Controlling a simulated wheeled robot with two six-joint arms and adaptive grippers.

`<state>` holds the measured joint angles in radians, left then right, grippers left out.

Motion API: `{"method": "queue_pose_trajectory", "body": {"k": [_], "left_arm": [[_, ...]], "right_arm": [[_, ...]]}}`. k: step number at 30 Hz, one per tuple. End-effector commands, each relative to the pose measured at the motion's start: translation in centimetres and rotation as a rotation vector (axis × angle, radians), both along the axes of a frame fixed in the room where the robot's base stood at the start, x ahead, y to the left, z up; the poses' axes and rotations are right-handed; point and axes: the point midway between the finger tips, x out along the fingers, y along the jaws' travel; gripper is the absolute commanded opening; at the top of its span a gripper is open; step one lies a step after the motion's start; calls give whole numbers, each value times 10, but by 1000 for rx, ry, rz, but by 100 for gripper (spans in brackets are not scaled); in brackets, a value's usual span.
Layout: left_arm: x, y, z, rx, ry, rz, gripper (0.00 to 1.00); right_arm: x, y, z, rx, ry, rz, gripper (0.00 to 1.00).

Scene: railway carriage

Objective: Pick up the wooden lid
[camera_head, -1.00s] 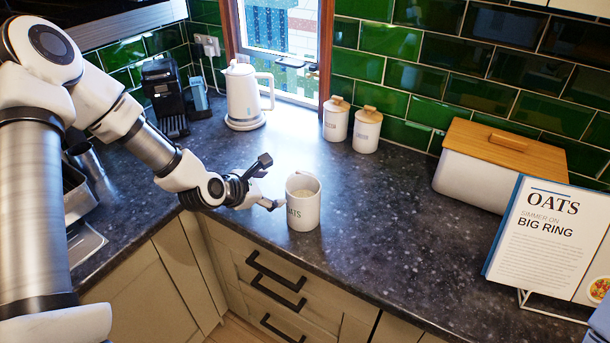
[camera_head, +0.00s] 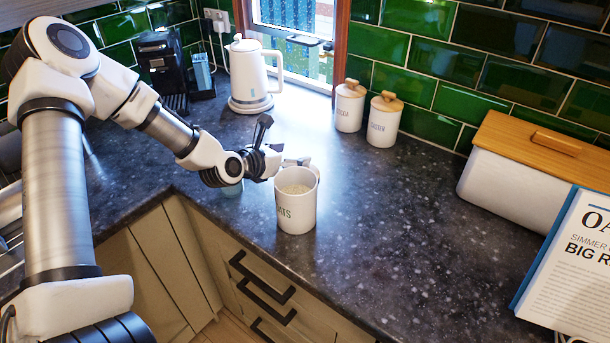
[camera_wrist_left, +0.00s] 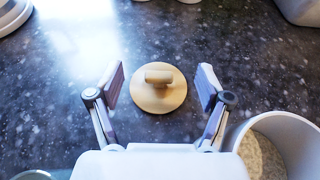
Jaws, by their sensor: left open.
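The wooden lid (camera_wrist_left: 172,96) is a pale round disc with a knob on top. It lies flat on the dark worktop in the left wrist view, between and beyond my left gripper's fingers. My left gripper (camera_wrist_left: 160,85) is open and empty, with one finger to each side of the lid. In the head view my left gripper (camera_head: 280,147) is just behind the open white OATS canister (camera_head: 296,212), and I cannot make out the lid there. The canister also shows at the lower right of the wrist view (camera_wrist_left: 286,125). My right gripper is not in view.
Two white canisters with wooden lids (camera_head: 349,108) (camera_head: 383,124) stand by the green tiles. A white kettle (camera_head: 250,75) is at the back. A bread bin (camera_head: 510,185) and cookbook (camera_head: 585,262) are at right.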

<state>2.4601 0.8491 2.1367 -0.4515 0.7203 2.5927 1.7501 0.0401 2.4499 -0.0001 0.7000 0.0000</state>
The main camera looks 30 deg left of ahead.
Motion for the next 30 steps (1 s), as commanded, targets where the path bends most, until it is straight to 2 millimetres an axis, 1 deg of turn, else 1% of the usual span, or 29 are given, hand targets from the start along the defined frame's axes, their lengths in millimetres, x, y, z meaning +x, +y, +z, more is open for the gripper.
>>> {"method": "queue_pose_trajectory", "body": {"k": [1, 5, 7, 14, 19, 22, 26, 27, 29, 30], "left_arm": [[-1, 0, -16, 4, 8, -2, 78], [-1, -1, -49, 4, 8, -3, 78], [12, -2, -51, 8, 2, -4, 78], [36, -5, -61, 6, 2, -4, 78], [63, -9, -72, 5, 1, -3, 78], [69, -10, -75, 2, 1, -3, 78], [69, -9, -75, 1, 1, -1, 78], [69, -9, -75, 1, 1, -1, 74], [69, -9, -75, 1, 1, -1, 53], [69, -9, -75, 1, 1, -1, 39]], "right_arm": [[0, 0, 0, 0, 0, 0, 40], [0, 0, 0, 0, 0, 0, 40], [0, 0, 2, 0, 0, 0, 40], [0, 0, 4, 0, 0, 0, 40], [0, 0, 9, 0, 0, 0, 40], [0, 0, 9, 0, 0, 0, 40], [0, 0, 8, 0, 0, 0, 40], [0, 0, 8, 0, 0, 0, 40], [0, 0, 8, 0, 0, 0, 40], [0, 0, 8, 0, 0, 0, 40]]}}
